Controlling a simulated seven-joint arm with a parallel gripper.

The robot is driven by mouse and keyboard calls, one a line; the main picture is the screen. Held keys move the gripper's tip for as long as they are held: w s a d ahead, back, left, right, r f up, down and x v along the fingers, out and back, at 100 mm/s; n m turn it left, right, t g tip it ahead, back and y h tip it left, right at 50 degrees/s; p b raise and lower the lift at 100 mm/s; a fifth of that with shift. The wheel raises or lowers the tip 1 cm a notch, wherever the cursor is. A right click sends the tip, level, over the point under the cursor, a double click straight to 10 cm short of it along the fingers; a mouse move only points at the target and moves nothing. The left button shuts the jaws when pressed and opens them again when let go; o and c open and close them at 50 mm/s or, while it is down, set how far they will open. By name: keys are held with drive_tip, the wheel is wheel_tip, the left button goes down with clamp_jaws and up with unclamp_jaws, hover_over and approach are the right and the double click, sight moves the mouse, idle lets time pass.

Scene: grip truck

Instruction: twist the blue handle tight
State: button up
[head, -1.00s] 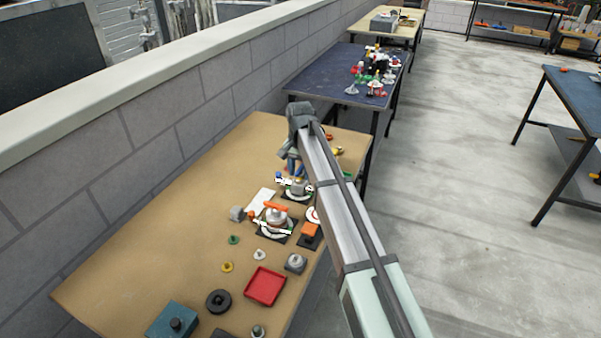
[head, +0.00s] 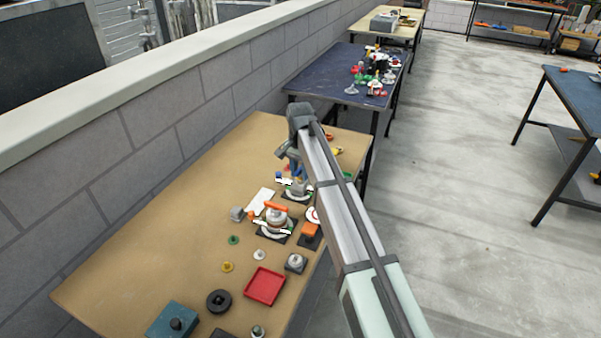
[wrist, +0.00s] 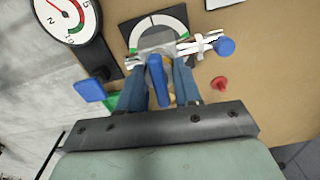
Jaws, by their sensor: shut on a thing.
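The blue handle (wrist: 158,82) stands between the two dark blue fingers of my gripper (wrist: 158,90) in the wrist view, and the jaws are shut on it. It belongs to a fixture with a dark base plate and a black-and-white dial (wrist: 155,27), partly hidden by the fingers. White bars with a blue knob (wrist: 224,46) reach out to the right of the fixture. In the head view my gripper (head: 299,184) is down at this fixture (head: 297,194), and the handle is too small there to tell from the fingers.
A similar fixture with an orange handle (head: 276,207) stands close in front. A gauge (wrist: 66,15), a blue block (wrist: 90,90) and a red knob (wrist: 219,83) are nearby. A red tray (head: 264,286) lies nearer. The table's left side is clear.

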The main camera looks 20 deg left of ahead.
drive_tip(key=shift+m, duration=7.2)
drive_tip(key=shift+d+m, duration=0.1)
drive_tip(key=shift+m, duration=2.4)
drive_tip(key=o, duration=0.7)
